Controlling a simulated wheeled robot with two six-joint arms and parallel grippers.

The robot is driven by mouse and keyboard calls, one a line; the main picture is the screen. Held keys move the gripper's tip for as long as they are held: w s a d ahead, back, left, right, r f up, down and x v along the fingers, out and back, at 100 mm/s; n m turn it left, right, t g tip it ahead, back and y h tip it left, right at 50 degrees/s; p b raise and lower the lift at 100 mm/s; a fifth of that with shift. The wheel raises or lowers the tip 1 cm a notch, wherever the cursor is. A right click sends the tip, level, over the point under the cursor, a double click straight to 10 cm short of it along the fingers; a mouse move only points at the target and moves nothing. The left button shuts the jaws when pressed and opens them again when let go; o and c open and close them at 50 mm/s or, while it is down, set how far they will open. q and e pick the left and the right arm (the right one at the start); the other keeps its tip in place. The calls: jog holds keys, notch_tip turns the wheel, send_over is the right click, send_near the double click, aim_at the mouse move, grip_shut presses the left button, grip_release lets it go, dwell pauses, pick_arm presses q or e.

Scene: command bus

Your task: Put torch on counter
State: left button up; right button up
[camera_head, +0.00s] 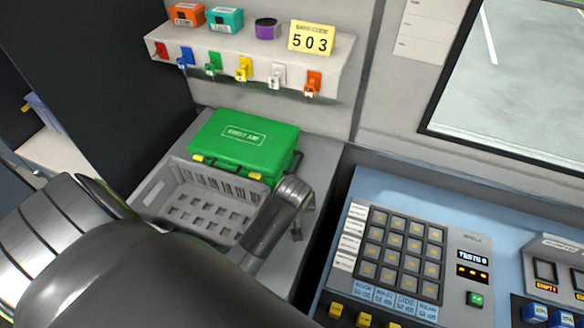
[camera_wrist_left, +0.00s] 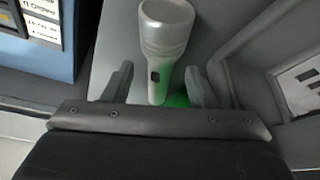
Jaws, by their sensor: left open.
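The torch (camera_wrist_left: 165,45) is a grey cylinder with a wide flared head and a small dark button, seen in the left wrist view. Its head points to the top of that view. I cannot tell whether it stands or lies. My left gripper (camera_wrist_left: 157,82) is open, with one finger on each side of the torch's narrow body and gaps showing. The grey counter (camera_head: 313,180) lies beneath. My right gripper is not in view.
A grey basket (camera_head: 160,190) and a green first-aid case (camera_head: 243,141) stand left of and behind my gripper. A blue control console (camera_head: 345,225) is close on the right. A shelf (camera_head: 225,42) with coloured keys is above. Only a narrow strip of counter is free.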

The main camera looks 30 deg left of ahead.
pick_arm(q)
jog(key=shift+x, duration=0.75)
jog(key=shift+s, duration=0.1)
grip_shut()
